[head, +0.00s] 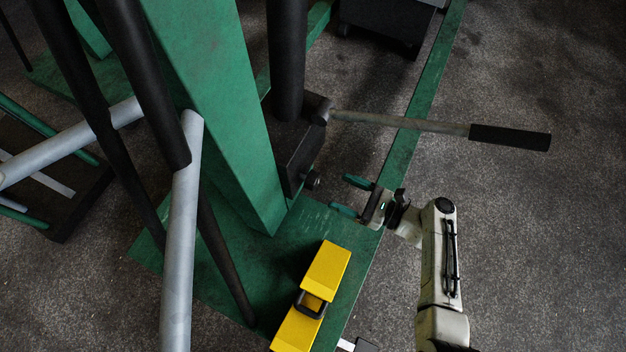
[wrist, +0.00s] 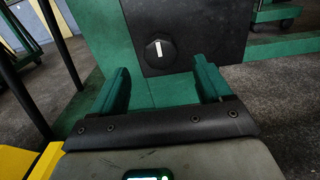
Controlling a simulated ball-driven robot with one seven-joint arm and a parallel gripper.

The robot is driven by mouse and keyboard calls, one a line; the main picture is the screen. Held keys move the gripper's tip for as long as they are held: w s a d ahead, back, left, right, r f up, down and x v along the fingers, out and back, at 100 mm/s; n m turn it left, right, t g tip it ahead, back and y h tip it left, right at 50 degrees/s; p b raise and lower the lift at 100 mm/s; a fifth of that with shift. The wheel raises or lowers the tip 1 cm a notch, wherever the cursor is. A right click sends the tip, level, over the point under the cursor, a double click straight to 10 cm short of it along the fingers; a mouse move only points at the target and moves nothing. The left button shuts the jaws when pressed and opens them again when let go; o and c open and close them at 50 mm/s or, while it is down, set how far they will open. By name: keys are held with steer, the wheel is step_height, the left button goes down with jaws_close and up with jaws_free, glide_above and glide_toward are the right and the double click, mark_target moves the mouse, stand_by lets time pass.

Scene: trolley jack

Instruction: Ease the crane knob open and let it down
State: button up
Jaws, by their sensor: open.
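The crane's release knob (head: 312,180) is a small dark knob low on the side of the black pump block (head: 283,148). In the wrist view the knob (wrist: 160,53) is a dark faceted disc with a white mark, on the black block's face. My gripper (head: 350,196) is open, its two teal fingers pointing at the block. In the wrist view my gripper (wrist: 163,78) has the knob beyond and between its fingertips, with a gap left. Nothing is between the fingers. The crane's green post (head: 215,100) stands beside the block.
The pump handle (head: 440,125) sticks out to the right above my gripper. A green base plate (head: 275,260) and leg (head: 430,90) lie below. A yellow block (head: 325,270) sits on the plate. Grey floor at the right is clear.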

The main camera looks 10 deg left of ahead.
mark_target(318, 182)
steer(key=b+x, duration=0.2)
steer(key=x, duration=0.7)
steer(key=shift+a, duration=0.1)
steer(key=c, duration=1)
steer(key=shift+o, duration=0.2)
